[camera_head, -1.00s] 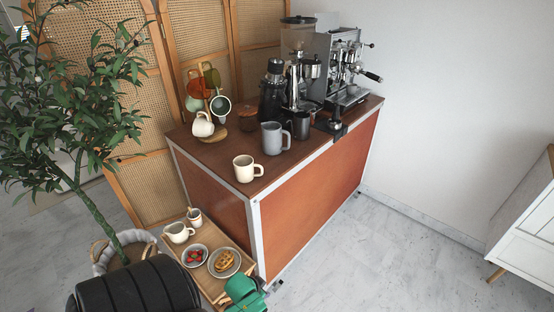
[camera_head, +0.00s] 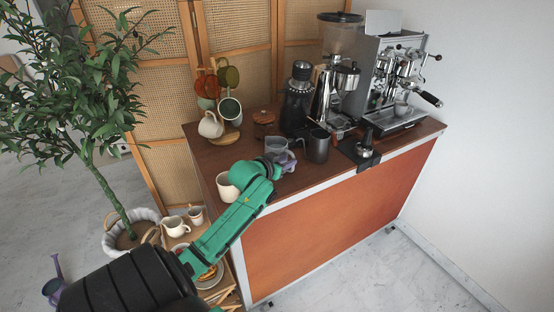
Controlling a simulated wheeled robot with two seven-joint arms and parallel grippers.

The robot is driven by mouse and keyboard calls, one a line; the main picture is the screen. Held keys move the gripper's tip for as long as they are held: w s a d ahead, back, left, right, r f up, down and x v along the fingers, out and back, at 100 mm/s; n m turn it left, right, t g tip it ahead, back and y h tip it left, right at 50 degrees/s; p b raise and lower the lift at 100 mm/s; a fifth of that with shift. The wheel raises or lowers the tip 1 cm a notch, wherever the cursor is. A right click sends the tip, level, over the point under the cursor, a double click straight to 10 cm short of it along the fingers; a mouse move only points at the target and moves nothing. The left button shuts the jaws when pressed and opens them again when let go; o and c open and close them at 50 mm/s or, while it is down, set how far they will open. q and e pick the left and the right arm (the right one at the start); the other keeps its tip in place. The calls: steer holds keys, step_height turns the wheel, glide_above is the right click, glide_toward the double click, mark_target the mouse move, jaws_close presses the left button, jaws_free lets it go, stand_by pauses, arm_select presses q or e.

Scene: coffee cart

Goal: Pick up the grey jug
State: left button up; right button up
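The grey jug (camera_head: 275,145) stands on the brown cart top, left of a dark metal pitcher (camera_head: 318,147). Its upper part shows; its lower part is hidden behind my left arm's end. My green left arm reaches in from the bottom left over the cart's front edge. My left gripper (camera_head: 286,161) is at the jug, in front of its lower right side. The fingers are small and partly hidden, so I cannot tell whether they are open or touch the jug. My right gripper is out of view.
A cream mug (camera_head: 227,187) stands just left of my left arm, partly covered by it. The espresso machine (camera_head: 390,85) is at the right. A wooden tray (camera_head: 233,299) with cups is below left.

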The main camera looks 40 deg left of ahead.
arm_select(q)
steer(key=x, duration=0.2)
steer(key=p+x, duration=0.1)
steer(key=x, duration=0.2)
steer(key=shift+w+d+f, duration=0.25)
steer(key=shift+d, duration=0.05)
steer(key=shift+w+a+f, duration=0.1)
steer(key=shift+w+f, duration=0.15)
steer(key=shift+w, duration=0.05)
jaws_close()
steer(key=shift+r, duration=0.15)
stand_by(0.6)
